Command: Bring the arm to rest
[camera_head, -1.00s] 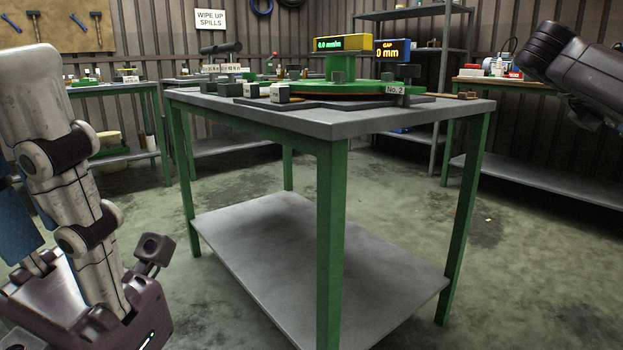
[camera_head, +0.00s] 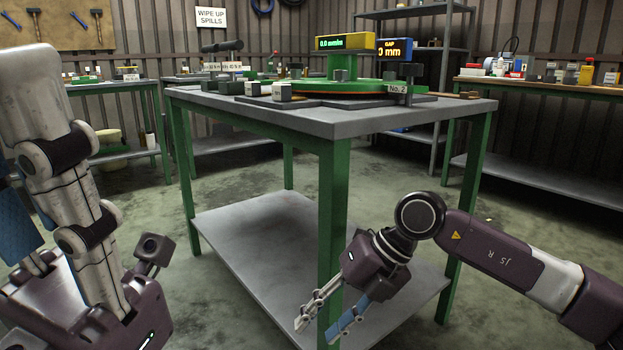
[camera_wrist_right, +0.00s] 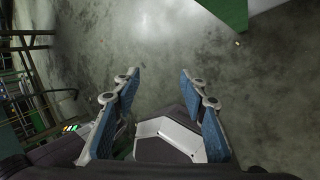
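My right arm comes in from the right in the head view, with its gripper (camera_head: 318,326) pointing down and left in front of the near leg of the table. Its two blue-padded fingers are apart with nothing between them. The right wrist view also shows this gripper (camera_wrist_right: 165,85) open and empty over bare floor.
A green-legged table (camera_head: 345,124) with a grey top and lower shelf (camera_head: 250,235) stands ahead. It bears a green device with a yellow display (camera_head: 345,43) and a blue display (camera_head: 394,48). Other benches line the wall. The concrete floor (camera_head: 540,215) at the right is bare.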

